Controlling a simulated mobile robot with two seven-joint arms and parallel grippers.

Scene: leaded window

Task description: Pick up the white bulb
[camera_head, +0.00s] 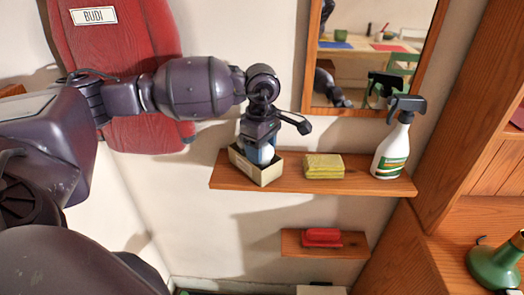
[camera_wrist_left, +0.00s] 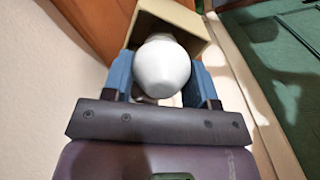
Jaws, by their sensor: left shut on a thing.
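The white bulb (camera_head: 266,153) sits at the open top of a small cream box on the wooden shelf in the head view. In the left wrist view the bulb (camera_wrist_left: 161,68) is between the two blue fingers. My left gripper (camera_head: 259,152) points down over the box and is shut on the bulb; the same gripper (camera_wrist_left: 162,82) fills the middle of the left wrist view. The lower part of the bulb is hidden by the box and fingers. My right gripper is not in view.
The cream box (camera_head: 255,171) stands at the left of the shelf (camera_head: 290,184). A yellow sponge pack (camera_head: 324,166) and a spray bottle (camera_head: 394,145) stand to its right. A mirror (camera_head: 352,100) hangs above. A lower shelf holds a red brush (camera_head: 322,236).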

